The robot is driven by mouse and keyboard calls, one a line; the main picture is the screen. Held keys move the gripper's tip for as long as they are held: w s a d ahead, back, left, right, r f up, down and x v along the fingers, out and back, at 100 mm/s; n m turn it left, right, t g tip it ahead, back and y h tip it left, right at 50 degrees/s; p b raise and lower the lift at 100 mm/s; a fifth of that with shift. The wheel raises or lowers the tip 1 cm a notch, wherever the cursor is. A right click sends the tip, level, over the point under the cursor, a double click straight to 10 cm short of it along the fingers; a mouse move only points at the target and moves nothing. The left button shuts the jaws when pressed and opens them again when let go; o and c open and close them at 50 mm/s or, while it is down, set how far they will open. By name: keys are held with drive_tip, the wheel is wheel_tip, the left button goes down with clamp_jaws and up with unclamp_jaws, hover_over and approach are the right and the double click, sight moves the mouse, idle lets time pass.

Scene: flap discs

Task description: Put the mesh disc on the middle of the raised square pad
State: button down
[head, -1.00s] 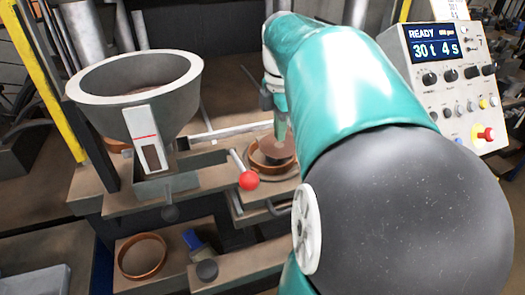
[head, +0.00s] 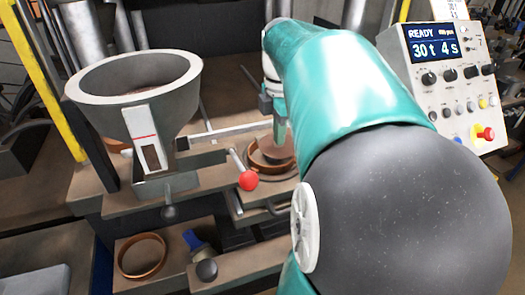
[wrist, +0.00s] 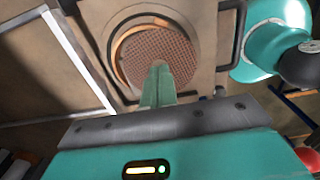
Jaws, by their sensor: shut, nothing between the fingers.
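The mesh disc (wrist: 155,48) is brown with a fine grid texture and lies inside a copper-coloured ring (wrist: 121,50) in the wrist view. Around the ring is a flat, squarish tan plate (wrist: 197,22) with rounded corners, which appears to be the raised square pad. My gripper (wrist: 159,68) is shut and empty, its fingertips over the near part of the disc; I cannot tell whether they touch it. In the head view my gripper (head: 281,138) points down into the ring (head: 255,158), and the arm hides part of that spot.
A large grey hopper (head: 135,88) stands to the left. A red-knobbed lever (head: 249,180) is close in front of the ring. A control panel (head: 445,80) stands at the right. Another copper ring (head: 142,257) lies on a lower shelf beside a blue-ended object (head: 194,240).

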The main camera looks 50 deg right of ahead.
drive_tip(key=shift+f, duration=0.3)
drive_tip(key=shift+w+f, duration=0.15)
drive_tip(key=shift+w, duration=0.5)
drive_tip(key=shift+w+f, duration=0.15)
drive_tip(key=shift+w, duration=0.45)
idle(1.3)
drive_tip(key=shift+r, duration=0.1)
drive_tip(key=shift+w+r, duration=0.15)
drive_tip(key=shift+r, duration=0.4)
drive_tip(key=shift+s+d+r, duration=0.1)
drive_tip(key=shift+s+r, duration=0.15)
drive_tip(key=shift+r, duration=0.5)
drive_tip(key=shift+w+r, duration=0.1)
drive_tip(key=shift+r, duration=2.15)
